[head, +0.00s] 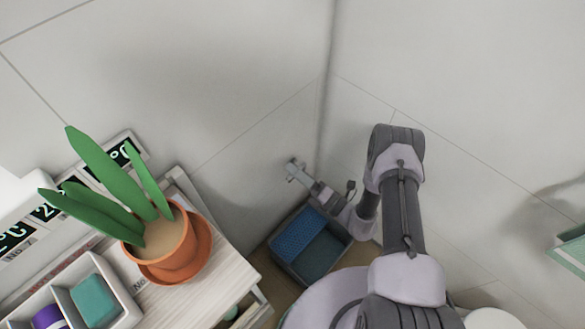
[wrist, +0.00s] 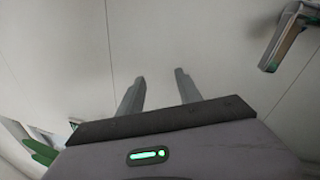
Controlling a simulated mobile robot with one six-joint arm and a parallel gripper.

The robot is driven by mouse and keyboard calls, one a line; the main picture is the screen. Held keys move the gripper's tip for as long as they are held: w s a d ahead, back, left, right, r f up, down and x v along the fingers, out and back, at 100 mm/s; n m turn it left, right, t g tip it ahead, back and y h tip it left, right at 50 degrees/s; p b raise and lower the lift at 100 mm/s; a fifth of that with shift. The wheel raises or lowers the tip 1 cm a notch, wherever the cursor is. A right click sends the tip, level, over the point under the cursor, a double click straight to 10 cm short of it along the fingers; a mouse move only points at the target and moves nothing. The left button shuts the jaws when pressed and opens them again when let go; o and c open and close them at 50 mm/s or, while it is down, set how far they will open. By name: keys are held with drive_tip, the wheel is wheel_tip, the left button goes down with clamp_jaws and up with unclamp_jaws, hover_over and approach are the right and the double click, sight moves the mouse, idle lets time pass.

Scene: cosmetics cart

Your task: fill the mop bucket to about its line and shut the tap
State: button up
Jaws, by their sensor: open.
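The mop bucket (head: 283,264) stands on the floor below my wrist. A bright blue part fills its left side; its right side looks dark teal. I cannot make out the line, water level or running water.
A cart (head: 222,262) stands at the left, with a potted plant (head: 160,250) near its edge and an open bin (head: 60,300) of small goods. Walls meet behind the bucket. A green-edged shelf or panel (head: 570,250) juts in at the right.

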sight(293, 179)
drive_tip(key=s+d+f+m+t+h, duration=0.25)
drive_tip(key=s+f+m+h, duration=0.2)
drive_tip(key=f, duration=0.35)
drive_tip(key=s+d+f+m+t+h, duration=0.1)
drive_tip(key=s+d+f+m+h, duration=0.3)
drive_tip(key=f, duration=0.4)
drive_tip(key=shift+m, duration=0.45)
drive_tip(key=b+x, duration=0.1)
drive_tip(key=x, duration=0.8)
drive_tip(key=b+x, duration=0.1)
drive_tip(key=x, duration=0.7)
drive_tip(key=shift+w+a+r, duration=0.1)
drive_tip(key=shift+w+r, duration=0.05)
drive_tip(key=shift+w, duration=0.25)
drive_tip(key=shift+w+a+r, duration=0.1)
drive_tip(key=shift+w+a, duration=0.05)
drive_tip(key=shift+w, duration=0.2)
clamp_jaws()
